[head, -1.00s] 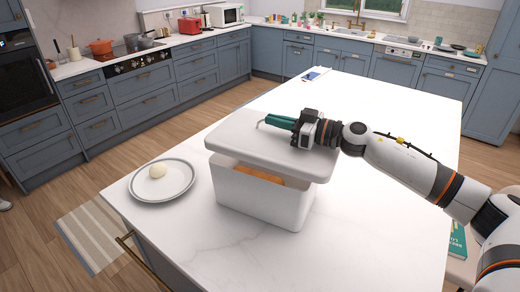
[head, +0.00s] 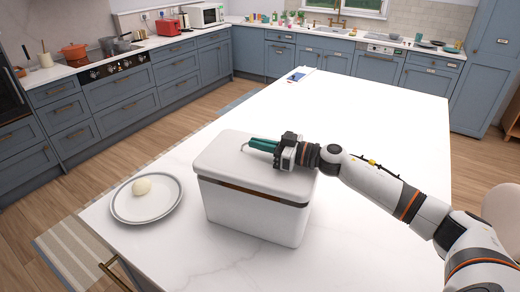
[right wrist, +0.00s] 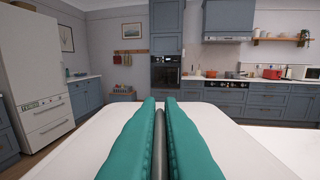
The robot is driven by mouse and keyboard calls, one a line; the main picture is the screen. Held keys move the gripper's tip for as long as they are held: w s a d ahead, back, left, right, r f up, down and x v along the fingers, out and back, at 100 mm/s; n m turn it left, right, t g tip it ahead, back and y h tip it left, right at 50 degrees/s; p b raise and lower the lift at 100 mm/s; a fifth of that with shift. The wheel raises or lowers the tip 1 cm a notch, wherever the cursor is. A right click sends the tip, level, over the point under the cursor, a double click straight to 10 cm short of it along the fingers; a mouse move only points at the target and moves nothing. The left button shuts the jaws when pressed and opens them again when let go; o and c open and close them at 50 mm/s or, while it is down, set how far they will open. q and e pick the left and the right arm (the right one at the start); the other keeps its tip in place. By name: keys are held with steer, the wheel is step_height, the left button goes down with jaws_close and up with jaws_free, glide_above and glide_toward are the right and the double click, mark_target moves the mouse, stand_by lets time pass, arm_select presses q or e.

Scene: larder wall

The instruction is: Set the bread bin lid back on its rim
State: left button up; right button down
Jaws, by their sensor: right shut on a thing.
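The white bread bin (head: 250,215) stands on the white island top. Its pale lid (head: 222,160) is right above the bin, lined up closely with the walls. A narrow dark and brownish strip shows between the lid and the front wall, so the lid looks slightly above the rim there; the far side is hidden. My right gripper (head: 250,144), with green fingers, is shut on the lid's thin grey handle. The right wrist view shows the handle bar (right wrist: 159,145) between the two fingers, over the pale lid (right wrist: 95,150). My left gripper is out of view.
A grey-rimmed plate (head: 125,208) with a pale round item (head: 141,187) stands left of the bin, near the island's edge. A small blue item (head: 296,76) lies at the far end. The island top behind the bin is clear.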

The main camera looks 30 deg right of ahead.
mark_target(260, 153)
steer(key=shift+f, duration=1.4)
steer(key=c, duration=1.6)
jaws_free()
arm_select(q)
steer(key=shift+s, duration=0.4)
arm_select(e)
steer(key=shift+s, duration=0.1)
steer(key=shift+r, duration=0.15)
